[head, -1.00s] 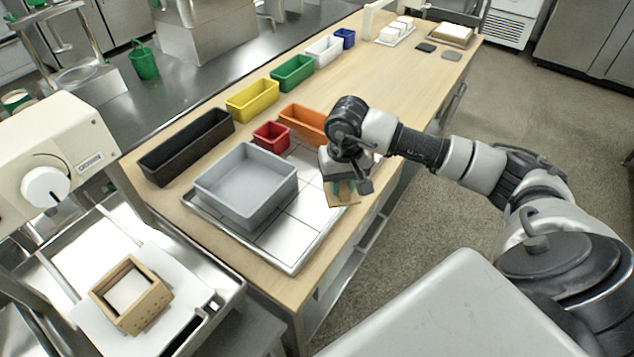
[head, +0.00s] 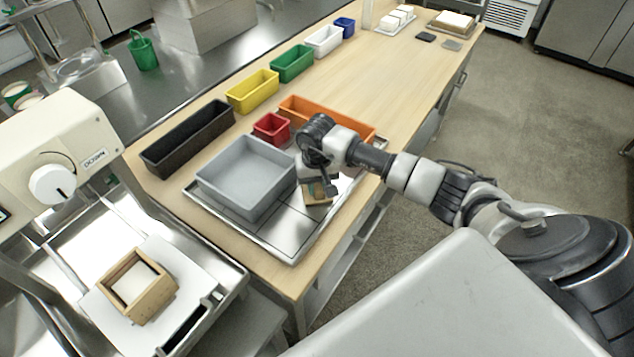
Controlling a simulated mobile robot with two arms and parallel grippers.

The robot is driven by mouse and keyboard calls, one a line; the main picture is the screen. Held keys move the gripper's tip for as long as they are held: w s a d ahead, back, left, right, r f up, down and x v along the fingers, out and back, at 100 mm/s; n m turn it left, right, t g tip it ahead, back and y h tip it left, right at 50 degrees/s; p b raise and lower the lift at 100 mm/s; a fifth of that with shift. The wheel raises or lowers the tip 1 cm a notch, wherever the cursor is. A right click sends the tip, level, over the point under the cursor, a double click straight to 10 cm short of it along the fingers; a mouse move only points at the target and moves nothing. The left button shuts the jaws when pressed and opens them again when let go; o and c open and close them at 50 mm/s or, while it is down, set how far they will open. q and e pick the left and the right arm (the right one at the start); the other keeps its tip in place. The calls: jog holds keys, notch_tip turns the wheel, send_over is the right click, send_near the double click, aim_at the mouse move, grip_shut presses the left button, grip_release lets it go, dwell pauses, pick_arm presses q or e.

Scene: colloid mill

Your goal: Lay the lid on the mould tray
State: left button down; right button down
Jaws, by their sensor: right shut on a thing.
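My right gripper (head: 321,186) is over the right side of a silver metal tray (head: 291,244), just right of a grey bin. It points down and is shut on a small light-wood piece (head: 316,199). The gripper partly hides the piece, so I cannot tell whether it is the lid or whether it touches the tray. An open-topped wooden box (head: 151,303) with a white block in it sits on a white sheet at the lower left. I cannot tell which of these is the mould tray. My left gripper is not in view.
The grey bin (head: 246,204) fills the left of the metal tray. Red (head: 271,129), orange (head: 300,108), black (head: 187,142), yellow (head: 253,92) and green (head: 292,63) bins stand behind. The far wooden tabletop (head: 395,85) is mostly clear. A cream machine (head: 62,160) stands at left.

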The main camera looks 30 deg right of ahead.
jog(key=shift+f, duration=0.2)
jog(key=c, duration=1)
grip_release()
jog(key=shift+r, duration=0.15)
jog(key=shift+r, duration=0.25)
notch_tip(320, 180, up, 12)
jog(key=shift+f+b, duration=0.2)
jog(key=shift+b, duration=0.6)
